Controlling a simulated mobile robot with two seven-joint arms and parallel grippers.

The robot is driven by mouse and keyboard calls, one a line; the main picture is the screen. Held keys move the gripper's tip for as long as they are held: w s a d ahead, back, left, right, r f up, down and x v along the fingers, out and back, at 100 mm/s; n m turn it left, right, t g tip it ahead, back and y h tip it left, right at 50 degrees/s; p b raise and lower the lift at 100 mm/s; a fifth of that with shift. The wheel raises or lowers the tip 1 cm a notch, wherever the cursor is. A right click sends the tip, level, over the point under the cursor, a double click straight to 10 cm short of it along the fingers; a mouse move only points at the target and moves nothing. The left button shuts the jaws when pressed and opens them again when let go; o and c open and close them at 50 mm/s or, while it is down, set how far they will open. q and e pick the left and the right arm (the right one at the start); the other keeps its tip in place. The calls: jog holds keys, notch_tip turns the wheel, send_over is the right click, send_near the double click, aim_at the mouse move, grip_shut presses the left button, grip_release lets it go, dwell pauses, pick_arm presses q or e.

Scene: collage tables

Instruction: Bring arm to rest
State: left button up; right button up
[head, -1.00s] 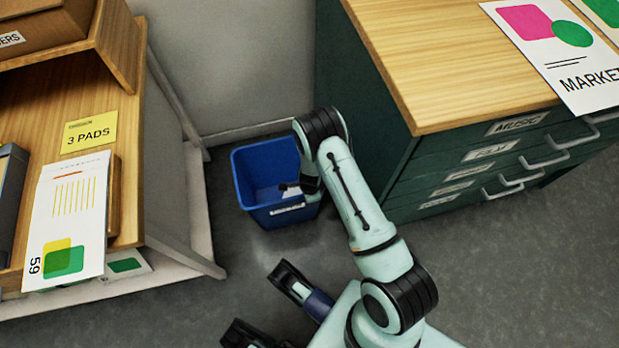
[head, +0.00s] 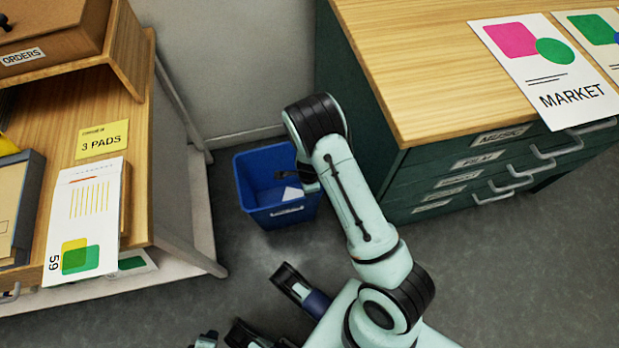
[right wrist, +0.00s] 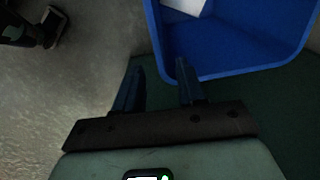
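My right arm (head: 350,195) reaches from the bottom of the head view up to the blue bin (head: 272,211) on the floor. My right gripper is mostly hidden by the arm there. In the right wrist view the right gripper (right wrist: 158,80) has its two fingers apart with nothing between them, close to the rim of the blue bin (right wrist: 235,45). White paper (head: 292,193) lies in the bin and also shows in the right wrist view (right wrist: 185,5). I make out no left gripper; only dark parts of my body show at the bottom of the head view.
A green drawer cabinet (head: 430,175) with a wooden top stands right of my right arm. A MARKET poster (head: 545,70) lies on it. On the left, a wooden table (head: 30,135) holds a calendar sheet (head: 85,215) and a yellow note (head: 102,140). Grey floor lies between them.

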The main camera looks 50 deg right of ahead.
pick_arm(q)
jog(key=shift+w+r, duration=0.15)
jog(key=shift+r, duration=0.05)
pick_arm(e)
jog(key=shift+r, duration=0.25)
